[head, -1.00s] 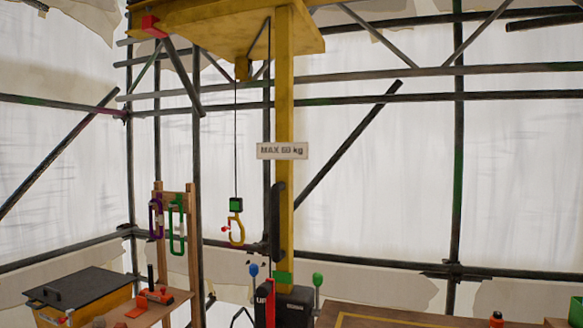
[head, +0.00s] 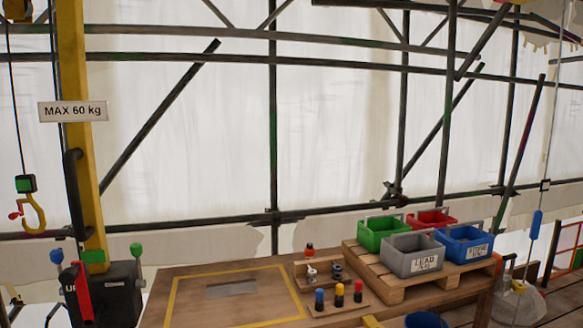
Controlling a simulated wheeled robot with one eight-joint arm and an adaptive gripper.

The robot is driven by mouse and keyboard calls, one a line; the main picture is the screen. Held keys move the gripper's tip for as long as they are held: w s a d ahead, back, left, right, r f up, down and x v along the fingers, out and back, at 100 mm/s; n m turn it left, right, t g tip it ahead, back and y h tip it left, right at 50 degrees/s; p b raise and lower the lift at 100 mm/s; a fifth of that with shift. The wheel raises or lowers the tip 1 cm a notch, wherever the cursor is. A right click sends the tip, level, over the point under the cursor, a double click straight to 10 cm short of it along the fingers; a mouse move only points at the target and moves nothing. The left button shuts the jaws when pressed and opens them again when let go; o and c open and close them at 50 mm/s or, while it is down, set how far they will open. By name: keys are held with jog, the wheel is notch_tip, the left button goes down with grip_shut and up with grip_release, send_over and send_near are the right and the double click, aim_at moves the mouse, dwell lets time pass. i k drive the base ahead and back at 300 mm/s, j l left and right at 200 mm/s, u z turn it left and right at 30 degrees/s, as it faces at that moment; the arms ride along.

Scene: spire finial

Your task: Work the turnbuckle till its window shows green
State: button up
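I cannot make out a turnbuckle or a green window on one in the head view. My gripper is not in view. A yellow hook (head: 36,214) hangs at the left below a small black-and-green block (head: 26,184) on a thin cable. A black winch box (head: 112,292) with a red lever (head: 82,292) and blue and green knobs stands at the foot of the yellow post (head: 82,130).
A wooden table (head: 245,314) with a yellow outlined square is at the bottom middle. Small coloured pegs (head: 339,294) stand in a block on it. Green (head: 383,234), grey (head: 411,258), red and blue (head: 464,246) bins sit on a pallet at the right. Scaffold poles cross behind.

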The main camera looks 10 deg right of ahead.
aim_at(534, 233)
jog(key=k+l+z, duration=0.2)
jog(key=l+z, duration=0.25)
jog(key=l, duration=1.25)
jog(key=i+l+z, duration=0.1)
jog(key=l+z, duration=0.35)
jog(key=l, duration=1.2)
jog(key=i+l+u, duration=0.1)
jog(key=i+l, duration=0.35)
jog(key=i+l+u, duration=0.1)
jog(key=i+l, duration=0.3)
jog(key=l, duration=0.25)
